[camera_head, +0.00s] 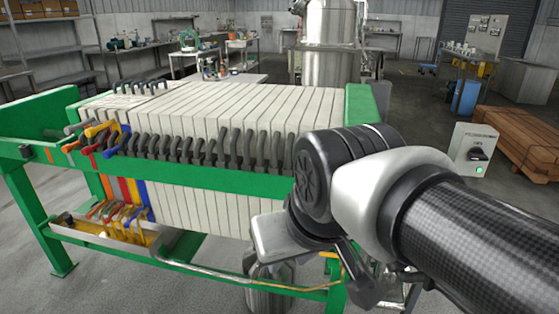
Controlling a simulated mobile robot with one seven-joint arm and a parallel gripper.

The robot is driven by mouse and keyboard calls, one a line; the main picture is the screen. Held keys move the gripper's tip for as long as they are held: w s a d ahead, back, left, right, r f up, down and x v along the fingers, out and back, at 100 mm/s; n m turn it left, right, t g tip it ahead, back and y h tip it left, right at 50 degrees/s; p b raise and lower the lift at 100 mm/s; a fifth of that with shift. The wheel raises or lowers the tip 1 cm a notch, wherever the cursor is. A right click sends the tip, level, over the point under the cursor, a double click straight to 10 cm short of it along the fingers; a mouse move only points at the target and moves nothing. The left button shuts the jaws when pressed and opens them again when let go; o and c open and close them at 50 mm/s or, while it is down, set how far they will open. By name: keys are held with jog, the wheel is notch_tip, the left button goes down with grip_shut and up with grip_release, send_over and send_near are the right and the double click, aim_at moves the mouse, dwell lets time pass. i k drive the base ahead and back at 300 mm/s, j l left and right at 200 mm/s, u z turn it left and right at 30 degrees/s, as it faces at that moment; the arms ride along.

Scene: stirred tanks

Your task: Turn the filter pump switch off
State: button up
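A pale grey switch box (473,151) stands at the right, beyond my arm. Its front carries a dark rotary switch (477,154), with a small lit green lamp (480,170) below it. The label above the switch is too small to read, and the knob's exact setting cannot be told. My arm reaches in from the lower right, its wrist in front of the filter press and left of the box. A dark part (361,290) below the wrist may belong to my gripper; its fingers cannot be made out. Nothing of mine touches the box.
A filter press with a green frame (232,182) and white plates (200,113) fills the left and middle. A brown wooden crate (528,138) lies right of the box. A steel tank (331,45) and benches stand behind. Grey floor is open around the box.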

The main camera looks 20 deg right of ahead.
aim_at(476, 154)
jog(key=z, duration=1.8)
jog(key=i+l+u, duration=0.15)
jog(key=l, duration=0.2)
jog(key=k, duration=0.05)
